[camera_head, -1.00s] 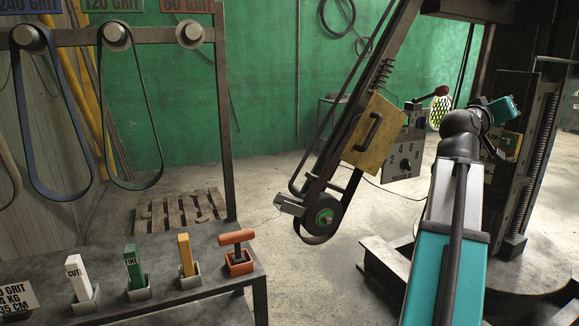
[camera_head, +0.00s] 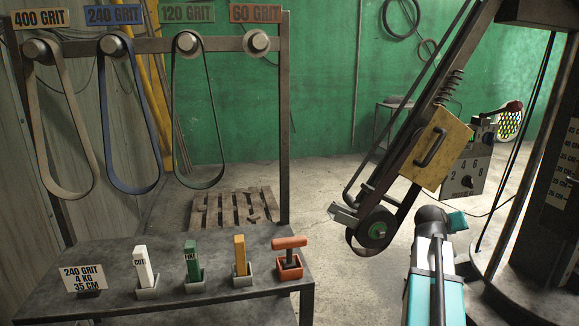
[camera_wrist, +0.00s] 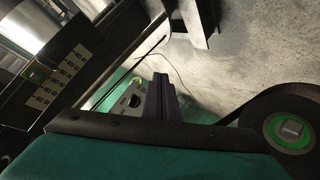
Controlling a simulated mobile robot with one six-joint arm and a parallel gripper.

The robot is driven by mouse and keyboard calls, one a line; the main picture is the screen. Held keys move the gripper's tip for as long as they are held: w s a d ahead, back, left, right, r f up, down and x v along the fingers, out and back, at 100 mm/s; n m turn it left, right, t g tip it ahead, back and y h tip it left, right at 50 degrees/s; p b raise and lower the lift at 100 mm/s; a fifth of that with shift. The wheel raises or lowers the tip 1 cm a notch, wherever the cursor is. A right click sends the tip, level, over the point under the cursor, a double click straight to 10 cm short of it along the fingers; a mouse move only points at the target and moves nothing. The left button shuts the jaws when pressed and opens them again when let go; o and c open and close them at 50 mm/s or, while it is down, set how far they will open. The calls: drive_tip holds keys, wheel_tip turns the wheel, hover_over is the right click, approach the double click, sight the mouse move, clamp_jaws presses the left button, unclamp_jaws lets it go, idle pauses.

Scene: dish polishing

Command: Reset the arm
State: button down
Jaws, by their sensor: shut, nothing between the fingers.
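My arm, teal and white with a dark joint, rises at the lower right of the head view. A short teal part shows beside that joint. My gripper (camera_wrist: 162,82) shows in the wrist view as two dark fingers close together, with nothing seen between them. In the head view I cannot make out the fingers. The belt grinder arm (camera_head: 400,165) slants down just left of my arm, ending in a wheel (camera_head: 377,230) with a green hub. The wheel also shows at the right of the wrist view (camera_wrist: 290,130).
Several belts hang from a rack, including a blue one (camera_head: 127,120). The 60 grit peg (camera_head: 257,42) is bare. A bench (camera_head: 215,300) holds a card (camera_head: 84,278), several bars in holders and an orange T-handled tool (camera_head: 289,255). A pallet (camera_head: 235,208) lies behind. A control box (camera_head: 463,170) stands beyond the grinder.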

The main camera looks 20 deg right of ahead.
drive_tip(key=w+a+f+n+g+y+p, duration=0.1)
drive_tip(key=w+a+f+n+y, duration=0.15)
drive_tip(key=a+f, duration=1.1)
drive_tip(key=w+a+f+n+g+y+p, duration=0.15)
drive_tip(key=a+f+y, duration=0.25)
drive_tip(key=a+f, duration=0.95)
drive_tip(key=s+a+f+n+g+y+p, duration=0.1)
drive_tip(key=s+a+f+g+y, duration=0.1)
drive_tip(key=s+a+f, duration=0.7)
drive_tip(key=s+a+f+g+y+p, duration=0.1)
drive_tip(key=s+a+f+g+p, duration=0.1)
drive_tip(key=s+a+f, duration=0.65)
drive_tip(key=s+a+f+g, duration=0.2)
drive_tip(key=s+a+f, duration=0.2)
drive_tip(key=s, duration=0.3)
drive_tip(key=s+a+f+n+g+y+p, duration=0.1)
drive_tip(key=s+a+f, duration=0.3)
drive_tip(key=s+a, duration=0.3)
drive_tip(key=shift+s+a+f+g+p, duration=0.15)
drive_tip(key=shift+s+f+g+p, duration=0.05)
drive_tip(key=shift+s+g+p, duration=0.15)
